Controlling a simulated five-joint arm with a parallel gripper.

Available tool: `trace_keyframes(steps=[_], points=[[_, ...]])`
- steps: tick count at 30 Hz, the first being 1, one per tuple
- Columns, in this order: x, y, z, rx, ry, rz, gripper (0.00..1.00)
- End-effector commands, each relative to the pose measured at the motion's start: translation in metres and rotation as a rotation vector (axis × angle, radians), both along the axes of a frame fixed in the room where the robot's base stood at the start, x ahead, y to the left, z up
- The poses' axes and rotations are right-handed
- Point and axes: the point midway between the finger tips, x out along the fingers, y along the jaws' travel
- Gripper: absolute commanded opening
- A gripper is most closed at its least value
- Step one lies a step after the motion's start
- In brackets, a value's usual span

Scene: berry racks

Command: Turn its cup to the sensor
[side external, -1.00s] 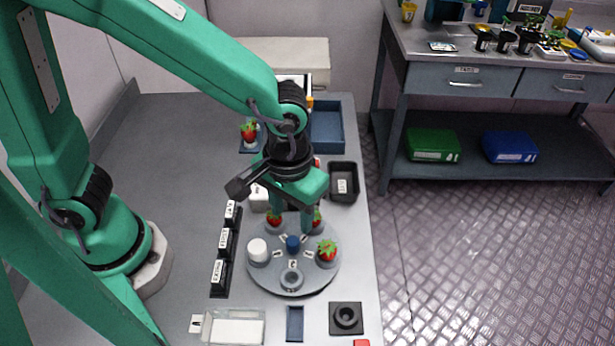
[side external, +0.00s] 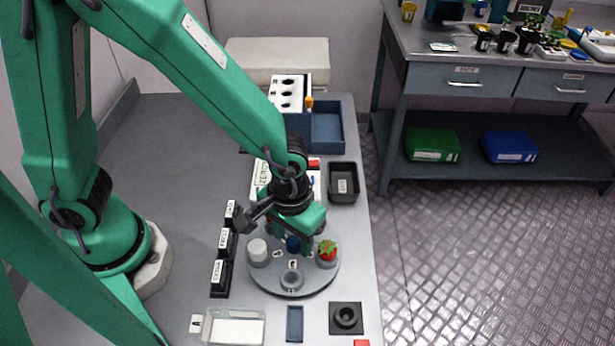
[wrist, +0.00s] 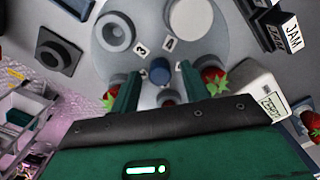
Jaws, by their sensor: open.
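A round grey turntable (side external: 267,279) carries a ring of cups around a blue centre knob (side external: 293,243). On it I see a white cylinder (side external: 257,252), an empty grey cup (side external: 291,280) and a strawberry (side external: 327,251) in a cup. My gripper hides the back of the turntable in the side view.
A white labelled box (wrist: 258,98) stands close behind the turntable. Black labelled bins (side external: 221,277) line its left. A black tray (side external: 344,183) is behind at right. A clear tray (side external: 235,328), a blue block (side external: 295,323) and a black socket (side external: 346,318) lie in front.

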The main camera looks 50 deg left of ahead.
Motion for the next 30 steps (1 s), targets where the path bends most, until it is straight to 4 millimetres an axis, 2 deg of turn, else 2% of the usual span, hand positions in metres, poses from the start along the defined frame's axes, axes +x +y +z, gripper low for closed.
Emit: trace_keyframes(steps=[8,15,30], points=[[-0.0001,0.0001,-0.0009,0.0,0.0,0.0,0.46],[0.0,0.0001,-0.0008,0.0,0.0,0.0,0.0],[0.0,0.0001,-0.0005,0.0,0.0,-0.029,0.0]])
